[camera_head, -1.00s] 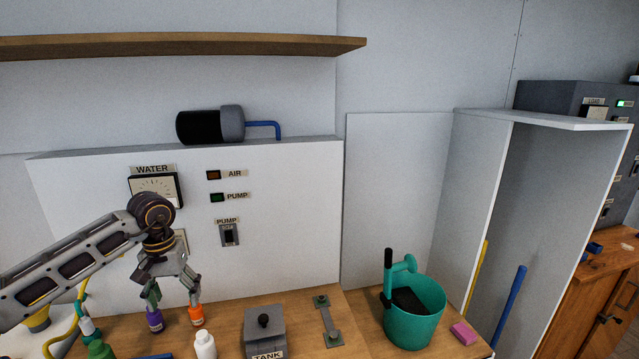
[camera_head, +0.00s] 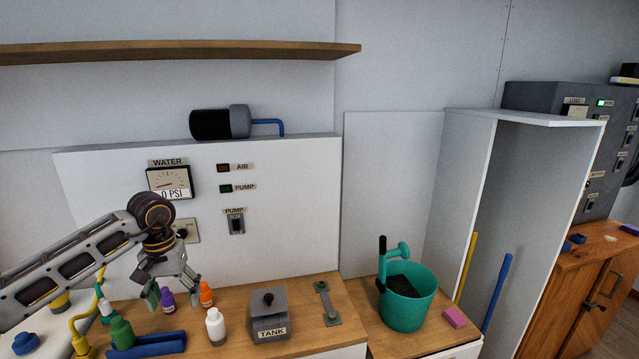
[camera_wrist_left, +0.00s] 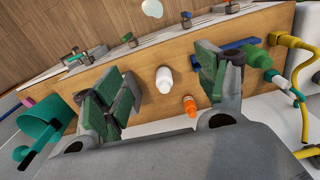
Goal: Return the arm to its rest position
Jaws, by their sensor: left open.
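My left arm (camera_head: 80,258) reaches in from the left in the head view. Its gripper (camera_head: 173,288) points down over the wooden counter (camera_head: 240,302), open and empty, in front of the white panel. Its fingers partly overlap the view of a purple bottle (camera_head: 167,299). In the left wrist view the two green-padded fingers stand wide apart, with a white bottle (camera_wrist_left: 164,80) and an orange bottle (camera_wrist_left: 189,106) seen between them. Nothing is held. My right gripper does not show.
Bottles in orange (camera_head: 206,295), white (camera_head: 215,325) and green (camera_head: 122,333) stand near the gripper. A grey tank box (camera_head: 270,318) and a teal bucket (camera_head: 408,312) are further right. A wooden shelf (camera_head: 180,50) hangs above.

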